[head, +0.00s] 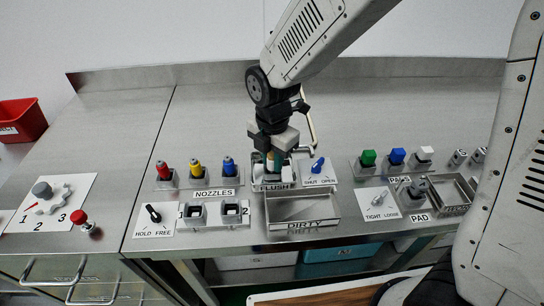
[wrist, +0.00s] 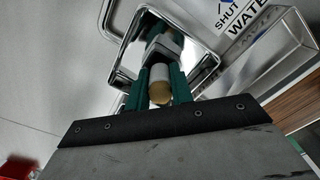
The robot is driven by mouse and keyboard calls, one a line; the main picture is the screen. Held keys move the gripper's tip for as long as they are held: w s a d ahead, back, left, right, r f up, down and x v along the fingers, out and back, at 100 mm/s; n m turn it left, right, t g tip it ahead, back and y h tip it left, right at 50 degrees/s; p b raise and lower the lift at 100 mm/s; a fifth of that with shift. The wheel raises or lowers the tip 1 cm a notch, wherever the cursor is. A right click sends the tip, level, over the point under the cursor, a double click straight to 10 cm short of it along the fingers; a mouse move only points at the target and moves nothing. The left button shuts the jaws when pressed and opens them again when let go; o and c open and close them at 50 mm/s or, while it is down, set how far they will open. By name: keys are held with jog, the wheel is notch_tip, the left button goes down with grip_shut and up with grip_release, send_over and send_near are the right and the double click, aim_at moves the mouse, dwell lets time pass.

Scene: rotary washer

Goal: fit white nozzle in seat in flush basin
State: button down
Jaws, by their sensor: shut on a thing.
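My gripper (head: 272,160) is down at the flush basin (head: 272,188). In the wrist view its green fingers (wrist: 160,88) are shut on the white nozzle (wrist: 160,72), whose tan round end faces the camera. A pale square block, seemingly the seat (wrist: 166,47), shows just beyond the nozzle inside the bright basin (wrist: 122,48). I cannot tell whether the nozzle is in the seat or just above it. In the head view the gripper hides the nozzle and most of the basin's inside.
Red (head: 162,170), yellow (head: 195,168) and blue nozzles (head: 229,166) stand in holders to the left. The water panel with a blue knob (head: 318,165) is close on the right. The dirty tray (head: 303,208) in front is empty. A bent tap pipe (head: 309,125) rises behind the gripper.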

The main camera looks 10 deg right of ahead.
jog(key=c, duration=1.1)
grip_release()
jog(key=shift+c, duration=0.2)
jog(key=shift+r, duration=0.1)
notch_tip(320, 180, up, 8)
jog(key=shift+f, duration=0.2)
jog(key=shift+m, duration=0.6)
jog(key=s+d+r+m, duration=0.5)
jog(key=s+d+m, duration=0.4)
jog(key=m, duration=0.3)
jog(key=s+d+r+m+t, duration=0.1)
jog(key=s+d+r+m, duration=0.4)
jog(key=s+d+m, duration=0.5)
jog(key=d+m, duration=0.1)
jog(key=m, duration=0.2)
jog(key=shift+s+d+r, duration=0.15)
jog(key=shift+s+d, duration=0.1)
jog(key=shift+d, duration=0.1)
